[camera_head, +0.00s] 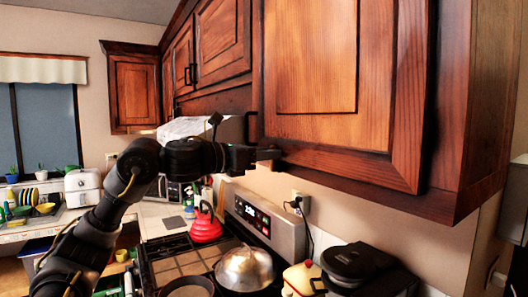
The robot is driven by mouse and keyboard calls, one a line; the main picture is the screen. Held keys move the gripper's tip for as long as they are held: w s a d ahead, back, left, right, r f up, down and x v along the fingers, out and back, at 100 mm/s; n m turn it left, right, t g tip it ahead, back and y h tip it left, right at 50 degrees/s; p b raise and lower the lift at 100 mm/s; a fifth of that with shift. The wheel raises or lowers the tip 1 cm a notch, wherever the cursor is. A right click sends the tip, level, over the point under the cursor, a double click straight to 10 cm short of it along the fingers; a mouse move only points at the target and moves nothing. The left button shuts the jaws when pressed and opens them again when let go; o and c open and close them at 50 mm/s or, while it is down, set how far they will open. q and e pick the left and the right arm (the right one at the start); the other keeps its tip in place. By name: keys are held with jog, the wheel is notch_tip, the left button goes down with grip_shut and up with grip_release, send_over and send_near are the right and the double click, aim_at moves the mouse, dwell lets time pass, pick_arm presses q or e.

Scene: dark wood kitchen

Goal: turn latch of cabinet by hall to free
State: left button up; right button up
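The large reddish-brown wooden cabinet (318,60) fills the upper right, with its near door panel facing me. I cannot make out a latch on it for certain. A small dark upright piece (250,124) shows at the door's left lower edge, just above my gripper. My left gripper (270,154) is at the cabinet's lower left corner, close under the door's bottom edge. Its fingers are small and dark here, so I cannot tell whether they are open or touch the wood. My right gripper is out of view.
Below are a stove (262,222) with a red kettle (206,224), a domed metal lid (244,268) and a dark pan (187,287). More wall cabinets (222,42) continue at the left.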

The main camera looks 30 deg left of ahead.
pick_arm(q)
grip_shut()
jog(key=shift+a+n, duration=0.1)
jog(key=shift+n, duration=0.2)
jog(key=a+f+n, duration=0.1)
jog(key=n, duration=0.4)
jog(key=w+a+f+n, duration=0.1)
jog(key=n, duration=0.5)
jog(key=a+f+n, duration=0.1)
jog(key=n, duration=0.5)
jog(key=shift+w+f, duration=0.3)
jog(key=shift+w, duration=0.1)
jog(key=shift+f+n, duration=0.1)
jog(key=shift+n, duration=0.2)
grip_release()
